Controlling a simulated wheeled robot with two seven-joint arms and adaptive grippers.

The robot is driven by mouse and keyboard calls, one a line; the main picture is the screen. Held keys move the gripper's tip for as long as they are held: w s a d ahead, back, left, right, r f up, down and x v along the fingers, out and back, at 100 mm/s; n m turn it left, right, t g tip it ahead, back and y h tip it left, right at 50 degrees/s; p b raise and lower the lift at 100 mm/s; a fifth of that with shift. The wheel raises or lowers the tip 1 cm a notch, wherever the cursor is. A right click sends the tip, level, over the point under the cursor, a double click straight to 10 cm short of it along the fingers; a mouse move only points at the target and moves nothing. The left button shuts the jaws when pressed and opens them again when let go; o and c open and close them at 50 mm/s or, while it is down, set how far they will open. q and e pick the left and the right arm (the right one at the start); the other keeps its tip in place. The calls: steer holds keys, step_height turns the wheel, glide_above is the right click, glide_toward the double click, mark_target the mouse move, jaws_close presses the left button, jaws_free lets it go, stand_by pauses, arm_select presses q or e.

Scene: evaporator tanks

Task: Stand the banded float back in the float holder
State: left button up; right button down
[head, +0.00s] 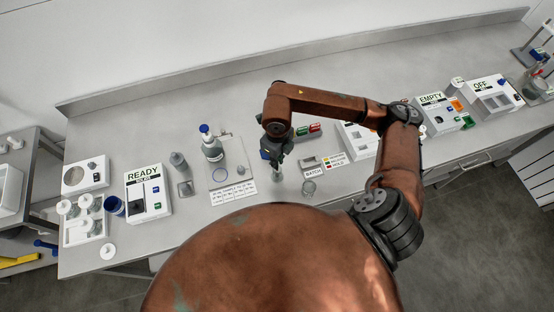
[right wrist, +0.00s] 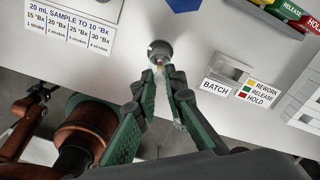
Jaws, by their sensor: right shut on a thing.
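My right gripper (head: 277,156) points down over the front middle of the bench. In the right wrist view its green fingers (right wrist: 161,78) come together on a thin pale piece, which I take to be the banded float (right wrist: 158,66); its bands are too small to make out. Just beyond the fingertips is a small round grey piece with a dark opening (right wrist: 160,49), seemingly the float holder. The float's lower end appears at or over it; I cannot tell whether it is inside. My left gripper is not in view.
The printed 20 mL sample card (head: 233,192) lies to the left. A blue-capped bottle (head: 211,146) stands behind it. The READY unit (head: 148,196) is farther left.

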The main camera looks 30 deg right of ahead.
steer(key=c, duration=1.9)
jaws_free()
step_height(320, 180, up, 12)
